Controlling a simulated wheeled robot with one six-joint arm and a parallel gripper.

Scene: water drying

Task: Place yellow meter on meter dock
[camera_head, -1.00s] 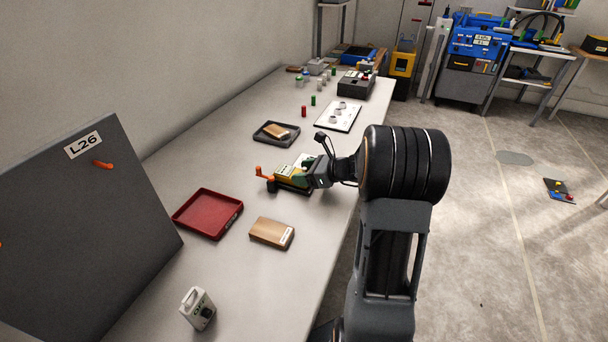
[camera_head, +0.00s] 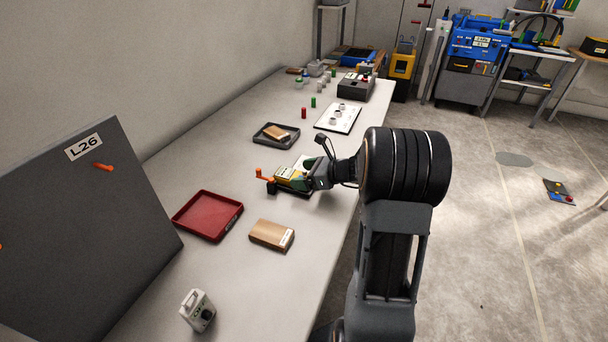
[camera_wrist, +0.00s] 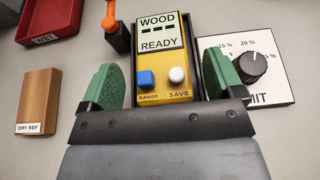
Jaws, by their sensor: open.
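The yellow meter (camera_wrist: 163,65) shows in the wrist view with a "WOOD --- READY" screen, a blue RANGE button and a white SAVE button. It sits in a dark dock (camera_wrist: 196,71) whose edge shows along its right side. My gripper (camera_wrist: 166,82) is open, with one green finger on each side of the meter; gaps show between the fingers and the meter. In the head view the meter (camera_head: 286,175) lies on the bench in front of my gripper (camera_head: 294,179), partly hidden by it.
An orange-handled clamp (camera_wrist: 112,22) stands left of the meter. A white dial plate (camera_wrist: 272,73) lies to its right. A "DRY REF" wood block (camera_wrist: 38,100) and a red "WET" tray (camera_wrist: 50,16) lie left. A dark tray (camera_head: 276,134) with a block is farther back.

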